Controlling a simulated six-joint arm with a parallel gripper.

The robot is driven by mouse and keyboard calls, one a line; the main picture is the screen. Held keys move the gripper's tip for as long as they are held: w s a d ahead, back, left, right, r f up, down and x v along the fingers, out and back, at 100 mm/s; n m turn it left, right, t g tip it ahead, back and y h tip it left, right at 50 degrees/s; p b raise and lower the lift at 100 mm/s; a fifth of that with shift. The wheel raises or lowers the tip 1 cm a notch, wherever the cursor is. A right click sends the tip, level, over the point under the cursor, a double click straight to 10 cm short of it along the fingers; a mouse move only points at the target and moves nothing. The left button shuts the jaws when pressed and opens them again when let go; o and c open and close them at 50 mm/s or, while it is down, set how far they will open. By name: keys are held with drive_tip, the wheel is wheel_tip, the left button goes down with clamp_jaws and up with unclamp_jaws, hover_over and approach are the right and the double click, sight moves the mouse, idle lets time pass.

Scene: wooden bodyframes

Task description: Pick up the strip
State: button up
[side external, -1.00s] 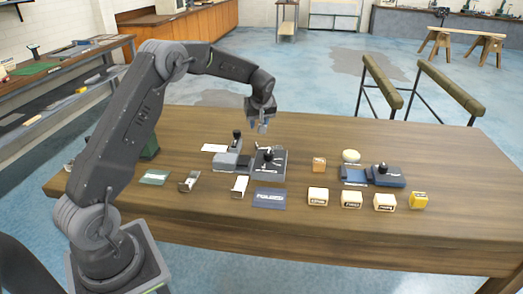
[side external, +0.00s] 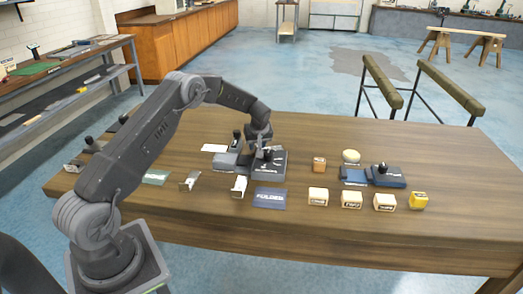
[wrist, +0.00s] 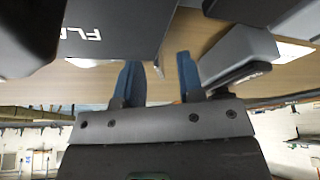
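No piece is labelled as the strip, and I cannot tell which one it is. A flat pale strip-like piece (side external: 214,148) lies at the back left of the work area. A small pale piece (side external: 239,186) lies in front of the machines, and a bent metal piece (side external: 190,180) lies left of it. My gripper (side external: 254,149) is low over the dark grey machine with a black knob (side external: 267,163). In the wrist view, its two blue fingers (wrist: 159,75) stand apart with bare table visible between them. The fingertips are partly hidden in the side view.
A grey machine (side external: 231,157) stands close on the left of my gripper. A blue plate marked FOLDER (side external: 270,198) lies in front. A blue-grey machine (side external: 389,176) and several small blocks (side external: 352,200) stand to the right. The table's right end is clear.

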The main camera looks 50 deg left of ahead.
drive_tip(key=shift+c, duration=0.2)
clamp_jaws()
idle(0.5)
